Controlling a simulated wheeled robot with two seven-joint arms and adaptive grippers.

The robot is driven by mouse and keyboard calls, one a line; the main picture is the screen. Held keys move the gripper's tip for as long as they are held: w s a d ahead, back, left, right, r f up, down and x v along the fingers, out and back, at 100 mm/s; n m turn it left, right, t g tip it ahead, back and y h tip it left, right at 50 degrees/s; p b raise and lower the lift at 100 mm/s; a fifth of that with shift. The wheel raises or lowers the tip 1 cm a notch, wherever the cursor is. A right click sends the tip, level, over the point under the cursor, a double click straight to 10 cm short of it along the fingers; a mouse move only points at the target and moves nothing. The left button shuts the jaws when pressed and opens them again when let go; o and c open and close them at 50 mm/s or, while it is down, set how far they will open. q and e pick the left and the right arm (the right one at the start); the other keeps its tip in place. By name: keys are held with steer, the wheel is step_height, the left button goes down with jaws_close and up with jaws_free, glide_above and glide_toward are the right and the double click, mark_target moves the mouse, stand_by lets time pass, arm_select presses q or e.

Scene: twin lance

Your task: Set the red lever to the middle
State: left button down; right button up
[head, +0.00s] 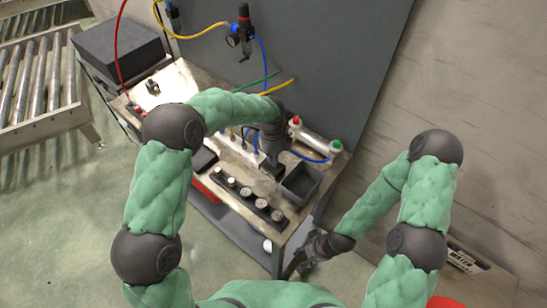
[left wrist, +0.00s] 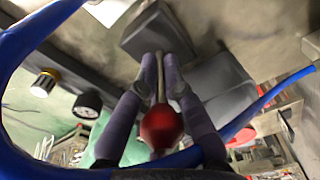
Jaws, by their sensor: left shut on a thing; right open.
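The red lever shows in the left wrist view as a round red knob (left wrist: 161,127) on a thin metal rod. The rod runs between the two fingers of my left gripper (left wrist: 160,62), which are shut on it. In the head view my left gripper (head: 271,166) points down over the bench (head: 232,204), beside a dark open bin. It hides the lever there. My right gripper (head: 310,253) is open and empty, low by the bench's right front edge. I cannot tell the lever's exact angle.
The dark open bin (head: 302,183) is right of my left gripper. A dark strip with several round knobs (head: 246,193) lies in front.

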arm_select(q)
steer(key=shift+s+d, duration=0.1)
steer(key=c, duration=1.4)
jaws_free()
steer(key=shift+d, duration=0.1)
steer(key=shift+o, duration=0.2)
steer(key=shift+r, duration=0.2)
steer(key=r, duration=1.1)
steer(key=shift+w+a+r, duration=0.2)
steer(key=shift+r, duration=0.1)
